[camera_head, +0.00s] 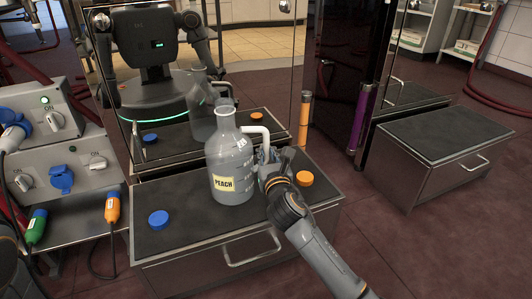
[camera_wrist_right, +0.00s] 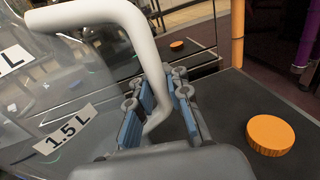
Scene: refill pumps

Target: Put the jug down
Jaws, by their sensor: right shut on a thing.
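A clear grey jug (camera_head: 228,150) with a yellow PEACH label and a white handle is upright over the dark top of a low drawer unit (camera_head: 190,245). My right gripper (camera_head: 268,160) is shut on the jug's handle, at the jug's right side. In the right wrist view the blue-padded fingers (camera_wrist_right: 160,110) close around the lower part of the white handle (camera_wrist_right: 135,30). The jug's base looks at or just above the unit's top; I cannot tell if it touches. My left gripper is not in view.
A blue cap (camera_head: 159,219) and an orange cap (camera_head: 305,178) lie on the unit's top, either side of the jug. A mirror-like panel stands behind. An orange tube (camera_head: 304,122) and a purple tube (camera_head: 361,117) stand at the back. Another drawer unit (camera_head: 440,140) is at right.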

